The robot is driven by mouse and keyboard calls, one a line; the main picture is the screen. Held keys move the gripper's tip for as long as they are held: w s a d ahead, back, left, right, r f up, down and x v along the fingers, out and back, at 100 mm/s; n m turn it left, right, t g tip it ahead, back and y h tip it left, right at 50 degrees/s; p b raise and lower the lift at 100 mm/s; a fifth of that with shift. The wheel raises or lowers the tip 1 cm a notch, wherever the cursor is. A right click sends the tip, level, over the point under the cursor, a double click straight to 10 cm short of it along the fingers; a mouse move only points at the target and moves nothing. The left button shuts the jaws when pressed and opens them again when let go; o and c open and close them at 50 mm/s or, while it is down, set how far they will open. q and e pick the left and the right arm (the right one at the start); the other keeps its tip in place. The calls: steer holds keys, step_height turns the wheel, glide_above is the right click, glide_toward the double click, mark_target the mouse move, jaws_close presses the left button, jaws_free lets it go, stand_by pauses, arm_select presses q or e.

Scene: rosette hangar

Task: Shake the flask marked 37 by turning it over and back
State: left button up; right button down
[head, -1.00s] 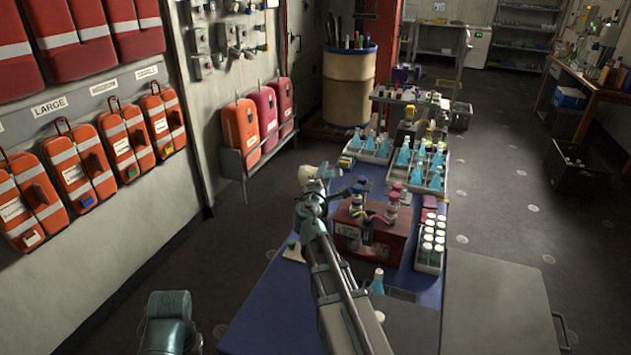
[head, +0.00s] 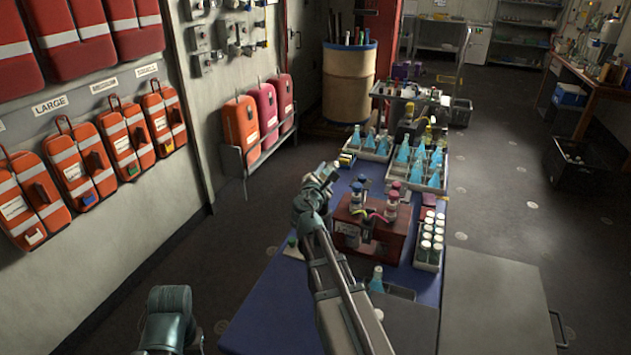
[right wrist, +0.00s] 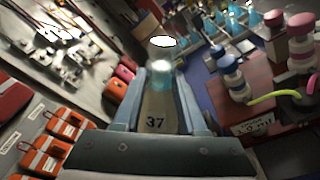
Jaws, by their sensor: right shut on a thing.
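The flask marked 37 (right wrist: 157,104) is between the fingers of my right gripper (right wrist: 162,98) in the right wrist view. Its number faces the camera and reads upright. The flask narrows away from the palm, with pale blue showing toward that far end and a bright white round spot beyond it. In the head view my right gripper (head: 322,180) is above the blue-topped table (head: 270,312), left of the red-brown box. The flask is hard to make out there, so its exact tilt cannot be told. My left gripper is out of view.
A red-brown box (head: 388,247) with capped bottles stands close right of the gripper. Racks of blue flasks (head: 431,181) stand behind it. A tray of white-capped vials (head: 420,265) and a lone blue flask (head: 376,280) are nearby. The table's left front is mostly clear.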

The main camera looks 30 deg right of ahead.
steer(key=m+b, duration=0.1)
steer(key=m, duration=0.2)
steer(key=shift+f+t, duration=0.1)
steer(key=shift+t, duration=0.3)
steer(key=shift+m+b, duration=0.4)
steer(key=shift+m, duration=1.4)
steer(key=shift+t, duration=0.3)
steer(key=shift+m+b, duration=0.3)
steer(key=shift+m, duration=0.4)
steer(key=m+b, duration=0.1)
steer(key=m, duration=0.2)
steer(key=shift+m+t+h, duration=0.3)
steer(key=shift+m+h, duration=0.2)
steer(key=shift+m, duration=0.9)
